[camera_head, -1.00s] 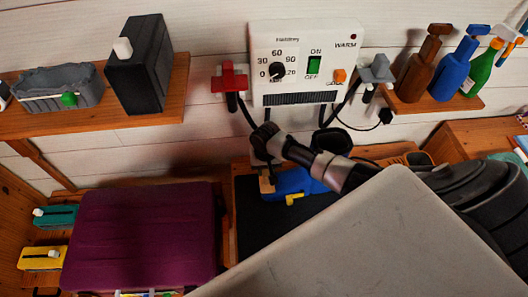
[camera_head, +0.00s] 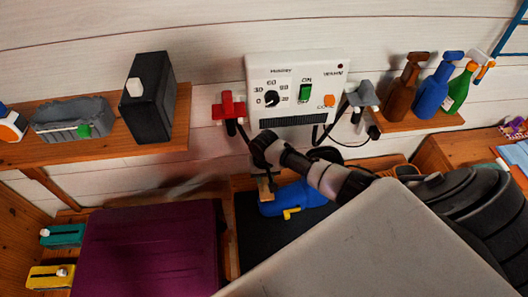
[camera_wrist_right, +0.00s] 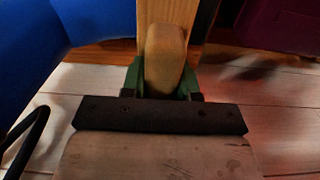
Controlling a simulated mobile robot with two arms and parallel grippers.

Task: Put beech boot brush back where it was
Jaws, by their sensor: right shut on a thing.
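The beech boot brush (camera_wrist_right: 165,60) is a pale tan, rounded wooden piece. In the right wrist view it sits between the green fingertips of my right gripper (camera_wrist_right: 163,82). In the head view my right gripper (camera_head: 266,176) points down in front of the wall, below the white control box, beside a blue object. A small tan part of the brush (camera_head: 265,189) shows under it. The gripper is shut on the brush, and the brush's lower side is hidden. My left gripper is not in view.
The blue object (camera_head: 295,197) with a yellow part lies on a dark surface (camera_head: 255,240), close to the brush. A white control box (camera_head: 296,90) hangs above, between a left shelf (camera_head: 170,118) and a right shelf (camera_head: 405,121). A purple block (camera_head: 150,250) is at lower left.

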